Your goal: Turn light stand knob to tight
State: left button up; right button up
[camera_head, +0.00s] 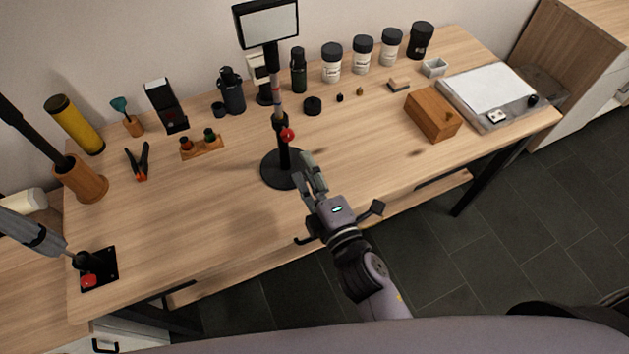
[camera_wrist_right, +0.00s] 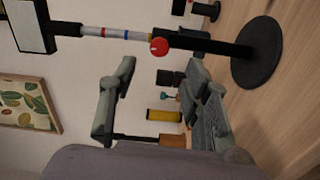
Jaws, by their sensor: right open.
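The light stand (camera_head: 284,152) stands upright on the table, with a round black base, a thin pole and a rectangular lamp head (camera_head: 268,22) on top. Its red knob (camera_head: 288,134) is on the pole, above the base. In the right wrist view the stand lies sideways, and the red knob (camera_wrist_right: 159,46) shows clearly. My right gripper (camera_head: 305,166) is open and empty, just right of the pole and lower than the knob in the head view. In the wrist view the knob is just beyond the gap between the fingertips (camera_wrist_right: 160,68), apart from both.
Bottles and jars (camera_head: 332,62) line the back. A wooden box (camera_head: 432,114) and a scale-like tray (camera_head: 492,108) stand right. Left are pliers (camera_head: 140,161), a yellow cylinder (camera_head: 74,124) and a black plate (camera_head: 110,262) with a red knob. The table's front middle is clear.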

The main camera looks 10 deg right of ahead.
jog(key=shift+v, duration=1.65)
